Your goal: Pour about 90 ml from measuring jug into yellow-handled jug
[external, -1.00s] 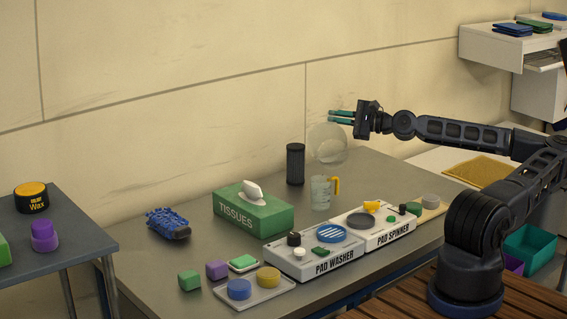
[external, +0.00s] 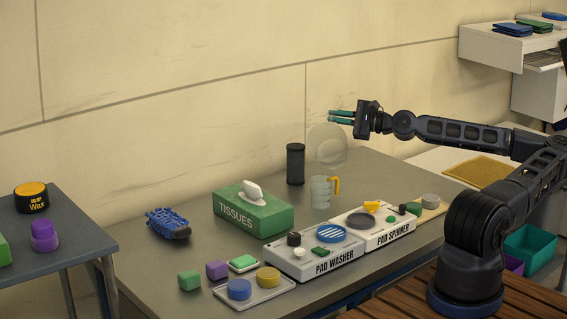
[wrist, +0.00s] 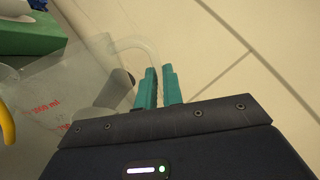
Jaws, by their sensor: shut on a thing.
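The measuring jug (external: 327,148) is clear, with red ml marks that show in the wrist view (wrist: 62,112). My gripper (external: 340,116) is shut on its clear handle and holds it in the air above the table. The jug looks tilted, but its exact angle and liquid level are hard to make out. The yellow-handled jug (external: 320,193) is clear and stands upright on the table below the measuring jug. Its yellow handle (wrist: 6,128) shows at the left edge of the wrist view. I cannot tell whether any liquid is passing between them.
A black cylinder (external: 295,165) stands just left of the yellow-handled jug. A green tissue box (external: 266,217) is further left. The pad washer (external: 330,262) and pad spinner (external: 388,236) lie in front. The wall is close behind.

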